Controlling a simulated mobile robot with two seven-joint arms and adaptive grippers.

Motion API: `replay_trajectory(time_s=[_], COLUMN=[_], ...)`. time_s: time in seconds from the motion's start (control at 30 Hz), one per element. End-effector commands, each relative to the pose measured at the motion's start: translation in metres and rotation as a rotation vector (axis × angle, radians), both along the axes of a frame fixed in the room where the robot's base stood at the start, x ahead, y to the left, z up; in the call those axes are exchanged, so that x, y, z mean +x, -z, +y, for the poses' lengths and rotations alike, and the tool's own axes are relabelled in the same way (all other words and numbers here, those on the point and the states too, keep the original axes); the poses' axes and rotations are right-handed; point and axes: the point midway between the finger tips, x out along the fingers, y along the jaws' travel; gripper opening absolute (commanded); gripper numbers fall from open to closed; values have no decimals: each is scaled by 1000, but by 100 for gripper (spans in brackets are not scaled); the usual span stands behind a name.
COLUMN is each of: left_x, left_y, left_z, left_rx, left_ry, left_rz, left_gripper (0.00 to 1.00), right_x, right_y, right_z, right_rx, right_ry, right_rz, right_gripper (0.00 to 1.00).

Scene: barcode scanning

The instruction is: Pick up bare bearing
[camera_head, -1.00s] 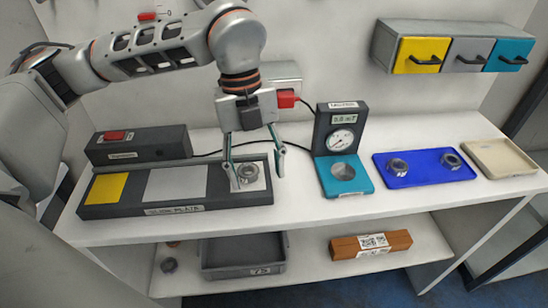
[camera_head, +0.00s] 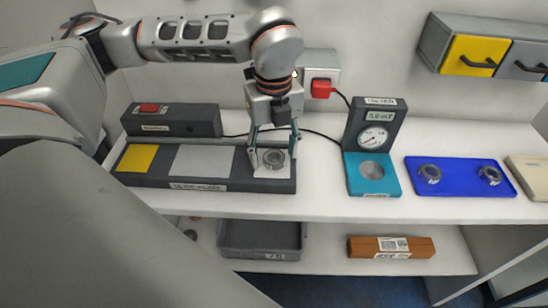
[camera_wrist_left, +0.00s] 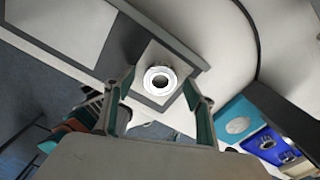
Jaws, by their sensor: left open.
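A bare metal bearing (camera_head: 273,158), a short silver ring, lies on the pale square at the right end of the dark slide-plate block (camera_head: 215,187). My left gripper (camera_head: 273,153) points down over it, open, with one finger to each side of the ring. In the left wrist view the bearing (camera_wrist_left: 160,81) shows whole between the two spread fingers, with gaps to both. Two more ring-shaped metal parts, a left one (camera_head: 430,174) and a right one (camera_head: 490,176), stand on the blue tray (camera_head: 461,188). My right gripper is not in view.
A dial gauge stand (camera_head: 373,135) with a teal base stands right of the block. A dark box with a red button (camera_head: 172,122) stands behind the block. A grey bin (camera_head: 260,250) and a brown box (camera_head: 390,247) are on the lower shelf. White table is clear between block and stand.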

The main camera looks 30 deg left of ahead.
Motion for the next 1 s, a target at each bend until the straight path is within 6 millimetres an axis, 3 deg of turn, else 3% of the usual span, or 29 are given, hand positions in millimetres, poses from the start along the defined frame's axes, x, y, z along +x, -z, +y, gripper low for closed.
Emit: replay_trajectory(time_s=[0.23, 0.4, 0.5, 0.77, 1.0], left_x=[0, 0, 0, 1, 2], left_y=[2, 1, 1, -1, -21], left_z=[0, 0, 0, 0, 0], left_rx=[-1, -1, -1, 0, -1], left_ry=[1, 1, 1, 1, 1], left_rz=[-1, -1, -2, -2, -7], left_gripper=[55, 11, 6, 6, 6], right_x=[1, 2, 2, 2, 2], right_y=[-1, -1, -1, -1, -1], right_z=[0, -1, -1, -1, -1], right_rx=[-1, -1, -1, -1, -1], right_ry=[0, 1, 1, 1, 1], right_rz=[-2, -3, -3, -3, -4], right_gripper=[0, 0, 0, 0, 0])
